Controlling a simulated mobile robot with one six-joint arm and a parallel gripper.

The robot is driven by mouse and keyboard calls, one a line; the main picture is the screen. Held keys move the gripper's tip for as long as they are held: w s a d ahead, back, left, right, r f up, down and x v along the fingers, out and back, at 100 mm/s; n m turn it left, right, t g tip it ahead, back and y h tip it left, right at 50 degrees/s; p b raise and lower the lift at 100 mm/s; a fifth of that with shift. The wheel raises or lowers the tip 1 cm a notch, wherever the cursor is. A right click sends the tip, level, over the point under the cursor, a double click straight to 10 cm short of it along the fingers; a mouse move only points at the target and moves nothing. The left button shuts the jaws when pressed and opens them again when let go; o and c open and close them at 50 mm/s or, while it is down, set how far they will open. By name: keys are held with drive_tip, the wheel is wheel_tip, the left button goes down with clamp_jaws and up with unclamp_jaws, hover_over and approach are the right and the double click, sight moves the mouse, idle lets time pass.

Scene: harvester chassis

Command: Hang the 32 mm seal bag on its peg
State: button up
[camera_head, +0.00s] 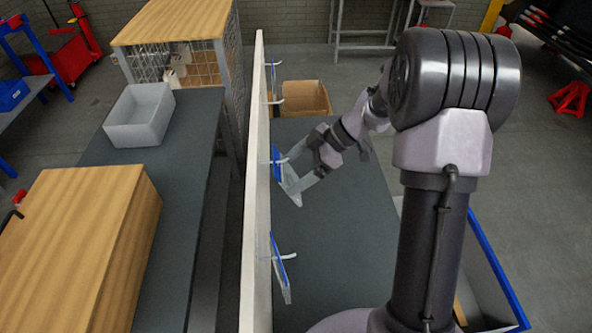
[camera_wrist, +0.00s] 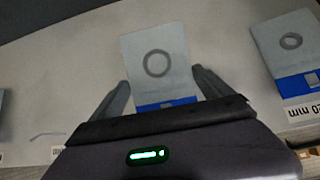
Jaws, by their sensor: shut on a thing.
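A clear seal bag (camera_head: 288,180) with a dark ring inside and a blue header is between the fingers of my gripper (camera_head: 303,172), close to the white pegboard (camera_head: 256,215). The bag also shows in the wrist view (camera_wrist: 157,65), its blue header towards the gripper body. My gripper (camera_wrist: 160,80) is shut on this bag. The bag's header is beside a peg (camera_head: 268,162) on the board. I cannot tell whether the peg passes through the header. The bag's size marking is not readable.
A second bag (camera_head: 281,270) hangs nearer on the board; a bag above a "20 mm" label shows at right in the wrist view (camera_wrist: 288,42). Pegs without visible bags (camera_head: 273,64) project farther along. A cardboard box (camera_head: 306,97) stands beyond on the dark bench (camera_head: 345,230).

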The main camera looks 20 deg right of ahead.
idle(0.3)
drive_tip(key=o, duration=1.2)
drive_tip(key=p+v, duration=0.6)
drive_tip(key=v, duration=1.1)
drive_tip(key=s+a+r+m+h+b, duration=0.1)
drive_tip(key=s+a+r+m+h, duration=0.4)
drive_tip(key=s+a+r+m, duration=0.45)
drive_tip(key=s+a+f+m+t+h, duration=0.1)
drive_tip(key=s+a+m+t, duration=0.3)
drive_tip(key=s+m, duration=0.6)
drive_tip(key=s+a+f, duration=0.1)
drive_tip(key=s+a, duration=0.1)
drive_tip(key=shift+s+m+h, duration=0.3)
drive_tip(key=shift+s+m, duration=0.05)
